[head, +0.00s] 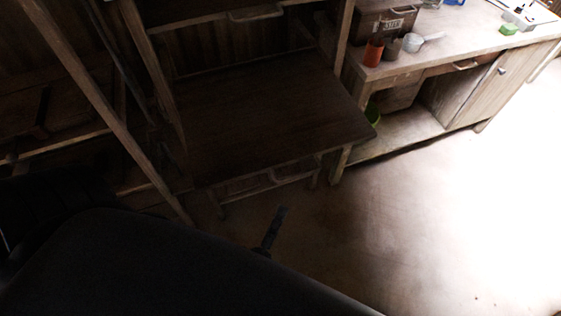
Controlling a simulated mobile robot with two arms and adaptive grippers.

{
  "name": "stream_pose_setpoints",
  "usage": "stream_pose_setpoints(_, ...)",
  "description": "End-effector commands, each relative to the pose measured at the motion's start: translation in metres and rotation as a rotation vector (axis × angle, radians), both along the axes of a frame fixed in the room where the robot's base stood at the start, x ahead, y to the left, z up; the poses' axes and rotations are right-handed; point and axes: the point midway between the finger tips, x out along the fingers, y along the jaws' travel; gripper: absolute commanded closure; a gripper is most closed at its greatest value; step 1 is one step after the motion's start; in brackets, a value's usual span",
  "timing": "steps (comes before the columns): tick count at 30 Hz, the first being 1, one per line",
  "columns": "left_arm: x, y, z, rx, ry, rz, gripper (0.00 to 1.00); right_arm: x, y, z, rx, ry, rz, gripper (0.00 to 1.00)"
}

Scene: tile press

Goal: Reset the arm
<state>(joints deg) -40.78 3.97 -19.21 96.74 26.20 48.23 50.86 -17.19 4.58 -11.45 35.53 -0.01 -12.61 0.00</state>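The view is dark and tilted. A large black part of my own body fills the lower left. Beyond its edge a dark, narrow piece of my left gripper (274,228) sticks up over the floor, in front of the dark wooden desk. The rest of that gripper is hidden behind my body, and its fingers cannot be made out. I see nothing held at its visible end. My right gripper does not show.
The dark wooden desk (270,110) has a bare top. To its right, a wooden counter (465,45) bears an orange-red cup (373,52), a pale scoop-like item (415,43) and a green item (508,29). The floor (430,220) at right is brightly lit and clear.

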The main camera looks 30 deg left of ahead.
Motion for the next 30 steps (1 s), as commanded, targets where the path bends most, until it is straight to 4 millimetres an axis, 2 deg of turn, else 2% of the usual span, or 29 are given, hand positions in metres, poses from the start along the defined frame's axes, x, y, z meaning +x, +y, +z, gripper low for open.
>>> stream_pose_setpoints(11,0.000,0.000,-0.002,0.005,0.005,-0.002,0.67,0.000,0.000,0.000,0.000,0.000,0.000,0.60)
stream_pose_setpoints(14,0.002,-0.005,-0.020,0.059,0.052,-0.027,0.67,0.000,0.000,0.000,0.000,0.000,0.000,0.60)
stream_pose_setpoints(17,0.002,-0.013,-0.066,0.195,0.165,-0.091,0.67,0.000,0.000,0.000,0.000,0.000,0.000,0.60)
stream_pose_setpoints(20,-0.006,-0.020,-0.136,0.398,0.336,-0.197,0.67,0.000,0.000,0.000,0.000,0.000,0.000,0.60)
stream_pose_setpoints(21,-0.013,-0.021,-0.167,0.488,0.411,-0.249,0.67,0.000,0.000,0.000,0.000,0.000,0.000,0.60)
stream_pose_setpoints(23,-0.026,-0.018,-0.211,0.621,0.521,-0.329,0.67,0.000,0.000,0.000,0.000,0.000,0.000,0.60)
stream_pose_setpoints(24,-0.037,-0.015,-0.239,0.707,0.593,-0.387,0.67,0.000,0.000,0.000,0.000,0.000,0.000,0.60)
stream_pose_setpoints(27,-0.073,0.001,-0.305,0.913,0.774,-0.546,0.67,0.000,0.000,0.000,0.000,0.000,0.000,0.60)
stream_pose_setpoints(30,-0.117,0.023,-0.358,1.094,0.944,-0.724,0.67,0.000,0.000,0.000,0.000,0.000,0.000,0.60)
